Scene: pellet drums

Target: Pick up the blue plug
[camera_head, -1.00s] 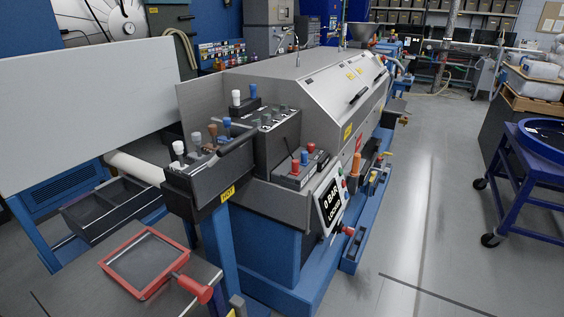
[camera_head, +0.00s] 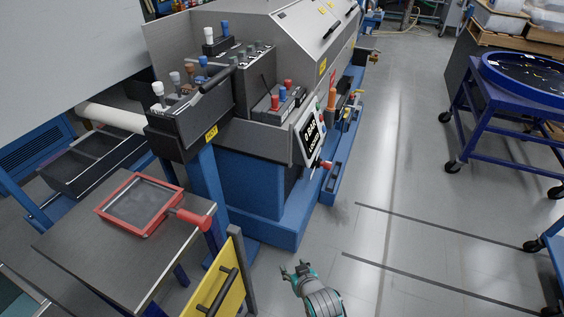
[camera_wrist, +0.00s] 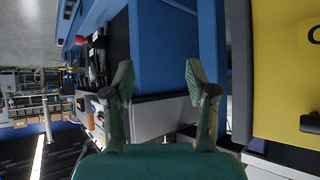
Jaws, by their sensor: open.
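Several blue plugs show in the head view. One blue plug (camera_head: 225,28) stands beside a white plug (camera_head: 209,34) on a small dark block at the back. Another blue plug (camera_head: 203,62) stands at the end of a row with brown, grey and white plugs in the front dark holder (camera_head: 190,128). A third blue plug (camera_head: 282,93) stands between red plugs (camera_head: 275,103) on the right block. My gripper (camera_head: 293,267) is open and empty, low over the floor, well below and right of the plugs. The wrist view shows its spread fingers (camera_wrist: 157,82) with nothing between them; no blue plug is recognisable there.
A red-framed tray with a handle (camera_head: 180,211) lies on a grey table (camera_head: 75,246) at the left. A yellow panel with a black handle (camera_head: 231,262) stands left of my gripper. A blue wheeled cart (camera_head: 480,117) is at the right. Floor (camera_head: 400,170) between is clear.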

